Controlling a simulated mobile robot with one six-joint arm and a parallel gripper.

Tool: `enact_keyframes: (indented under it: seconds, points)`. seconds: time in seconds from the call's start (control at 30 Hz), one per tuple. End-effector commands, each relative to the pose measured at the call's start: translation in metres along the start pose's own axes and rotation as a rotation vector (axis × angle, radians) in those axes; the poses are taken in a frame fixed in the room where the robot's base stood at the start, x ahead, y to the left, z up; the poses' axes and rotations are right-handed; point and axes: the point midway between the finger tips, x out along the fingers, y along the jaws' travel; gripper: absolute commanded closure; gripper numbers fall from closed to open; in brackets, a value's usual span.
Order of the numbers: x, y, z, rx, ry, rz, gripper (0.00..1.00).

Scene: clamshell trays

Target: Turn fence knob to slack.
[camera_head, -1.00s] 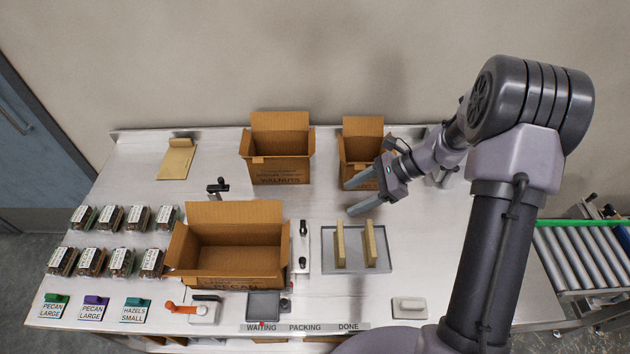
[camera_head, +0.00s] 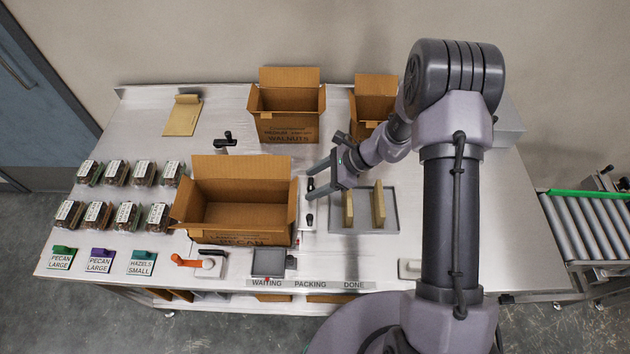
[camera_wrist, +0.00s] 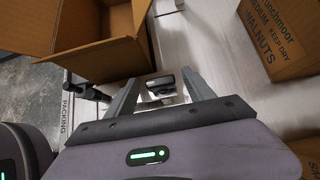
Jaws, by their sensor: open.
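A pale strip (camera_head: 308,208) runs along the right side of the large open pecan box. It carries two dark knobs, a far one (camera_head: 310,184) and a near one (camera_head: 309,220); I cannot read which is the fence knob. My gripper (camera_head: 309,184) is open and empty, its fingers pointing left over the far end of the strip. In the wrist view, a dark knob (camera_wrist: 160,86) shows between my open fingers (camera_wrist: 160,82), and another dark handle (camera_wrist: 90,92) lies to the left. I cannot tell whether either finger touches the knob.
The pecan box (camera_head: 240,205) stands just left of the strip. A tray (camera_head: 362,222) with two upright tan slats lies to the right. The walnuts box (camera_head: 286,112) and another box (camera_head: 372,100) stand behind. A black clamp (camera_head: 225,143) stands behind the pecan box.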

Motion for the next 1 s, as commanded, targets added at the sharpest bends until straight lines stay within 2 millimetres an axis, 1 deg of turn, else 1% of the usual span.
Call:
enact_keyframes:
  seconds: [0.03, 0.33, 0.67, 1.0]
  points:
    - [-0.0002, 0.0, 0.0, 0.0, 0.0, 0.0, 0.4]
    - [-0.0005, 0.0001, 0.0, 0.0, 0.0, 0.0, 0.99]
    - [-0.0005, -0.0013, 0.0, -0.039, 0.0, 0.038, 1.0]
    - [0.0008, -0.0049, -0.0004, -0.223, 0.0, 0.221, 1.0]
